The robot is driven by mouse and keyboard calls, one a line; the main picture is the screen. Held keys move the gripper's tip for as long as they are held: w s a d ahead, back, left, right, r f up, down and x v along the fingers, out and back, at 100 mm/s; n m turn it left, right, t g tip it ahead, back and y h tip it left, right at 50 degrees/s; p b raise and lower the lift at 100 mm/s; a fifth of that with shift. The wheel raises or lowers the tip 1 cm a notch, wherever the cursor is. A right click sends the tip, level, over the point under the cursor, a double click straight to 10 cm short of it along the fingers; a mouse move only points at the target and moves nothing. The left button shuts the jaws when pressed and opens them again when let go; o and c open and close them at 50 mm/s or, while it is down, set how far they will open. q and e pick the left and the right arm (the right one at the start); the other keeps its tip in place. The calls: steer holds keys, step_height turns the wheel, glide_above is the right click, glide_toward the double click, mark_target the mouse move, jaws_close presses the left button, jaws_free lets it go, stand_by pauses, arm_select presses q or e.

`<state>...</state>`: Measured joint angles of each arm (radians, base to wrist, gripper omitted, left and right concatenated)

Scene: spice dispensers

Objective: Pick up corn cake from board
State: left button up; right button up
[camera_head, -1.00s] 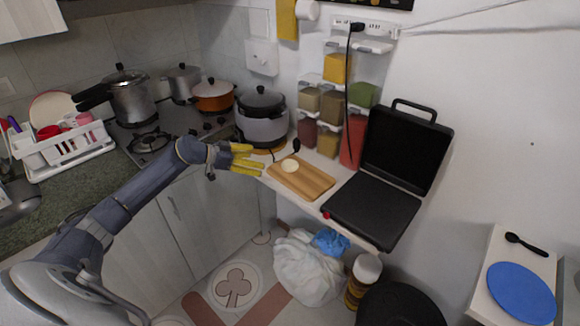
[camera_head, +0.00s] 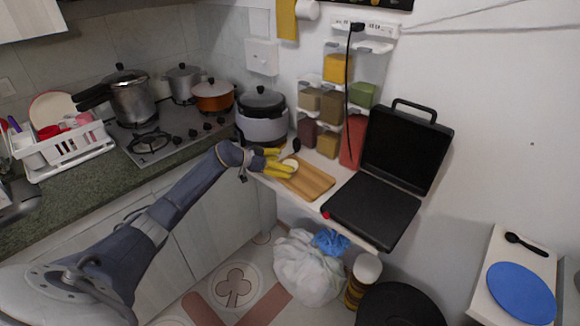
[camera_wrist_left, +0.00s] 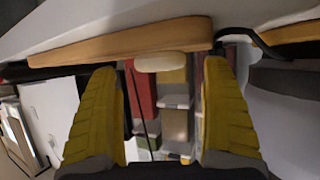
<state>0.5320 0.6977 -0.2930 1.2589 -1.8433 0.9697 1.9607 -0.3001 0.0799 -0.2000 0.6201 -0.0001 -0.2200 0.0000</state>
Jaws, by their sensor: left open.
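The corn cake (camera_head: 290,163) is a small pale round piece on the left part of the wooden board (camera_head: 313,182). In the left wrist view the corn cake (camera_wrist_left: 161,62) lies at the edge of the board (camera_wrist_left: 120,42), ahead of and between the two yellow fingers. My left gripper (camera_head: 286,164) is open, with its yellow fingers reaching over the board's left end, on either side of the cake. In the left wrist view my left gripper (camera_wrist_left: 165,105) shows a wide empty gap. I cannot tell whether a finger touches the cake. My right gripper is not in view.
An open black grill (camera_head: 372,210) stands right of the board. A rice cooker (camera_head: 262,118) is behind my left gripper. A blue plate (camera_head: 521,292) is at far right.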

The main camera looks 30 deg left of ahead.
mark_target(288, 164)
arm_select(q)
steer(key=x, duration=0.3)
steer(key=shift+w+r, duration=0.1)
steer(key=shift+w+d, duration=0.1)
steer(key=shift+d, duration=0.05)
steer(key=shift+f, duration=0.25)
steer(key=shift+c, duration=0.2)
